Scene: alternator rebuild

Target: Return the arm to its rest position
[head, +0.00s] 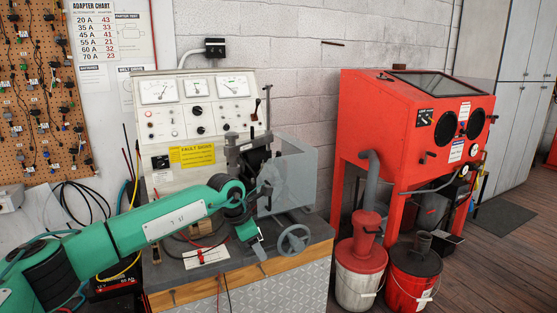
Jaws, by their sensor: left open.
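My left arm (140,232), green with black joints, reaches in from the lower left across the front of the test bench. My left gripper (263,218) is open, in front of the bench's clamp and clear guard. I see nothing held between its fingers. The grey test bench (205,100) has dials, knobs and a yellow label on its panel. Behind the gripper, a dark part under the upright clamp (248,150) is partly hidden by my wrist. Whether the gripper touches anything there I cannot tell. My right gripper is not in view.
A clear guard (297,172) and a handwheel (293,240) are close to the gripper's right. A white tag (205,257) and leads lie on the bench top. A red blast cabinet (385,125) and two buckets stand right. A pegboard (30,85) hangs left.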

